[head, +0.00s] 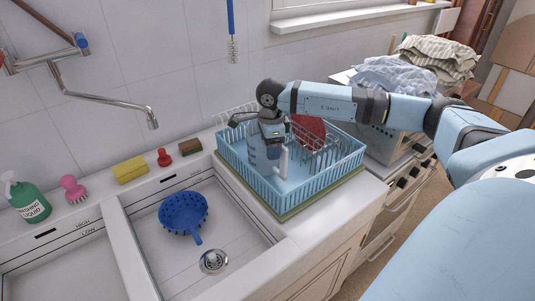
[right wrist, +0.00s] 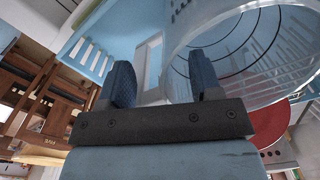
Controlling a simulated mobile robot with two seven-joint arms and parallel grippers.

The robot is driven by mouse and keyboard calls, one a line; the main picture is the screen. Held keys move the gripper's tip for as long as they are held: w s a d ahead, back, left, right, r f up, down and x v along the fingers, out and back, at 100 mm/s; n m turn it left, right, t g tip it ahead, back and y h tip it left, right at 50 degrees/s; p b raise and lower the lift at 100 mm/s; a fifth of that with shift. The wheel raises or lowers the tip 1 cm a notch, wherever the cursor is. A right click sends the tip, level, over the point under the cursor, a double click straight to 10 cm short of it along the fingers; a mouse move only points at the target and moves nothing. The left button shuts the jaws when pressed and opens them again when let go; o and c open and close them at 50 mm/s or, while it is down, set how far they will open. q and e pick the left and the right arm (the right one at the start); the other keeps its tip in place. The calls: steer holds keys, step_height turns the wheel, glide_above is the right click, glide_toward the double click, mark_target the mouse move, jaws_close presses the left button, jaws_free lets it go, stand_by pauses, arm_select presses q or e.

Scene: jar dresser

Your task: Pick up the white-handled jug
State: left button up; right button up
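The clear jug (head: 259,158) stands in the blue dish rack (head: 310,187), partly hidden behind my right arm. Its white handle (head: 283,163) faces the front right side of the rack. My right gripper (head: 274,136) is above and against the jug's outline in the head view. In the right wrist view the right gripper (right wrist: 162,78) is open, its two dark fingers apart. The white handle (right wrist: 151,62) shows between the fingers, and the clear jug wall (right wrist: 240,52) lies beyond the right finger. I cannot tell whether the fingers touch it. My left gripper is not in view.
A red plate (head: 308,130) stands in the rack behind the jug. The sink holds a blue colander (head: 183,212). A yellow sponge (head: 130,169), red stopper (head: 164,157) and green bottle (head: 28,198) line the back ledge. Cloths (head: 395,75) lie on the right.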

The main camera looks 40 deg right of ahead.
jaws_close()
stand_by(0.5)
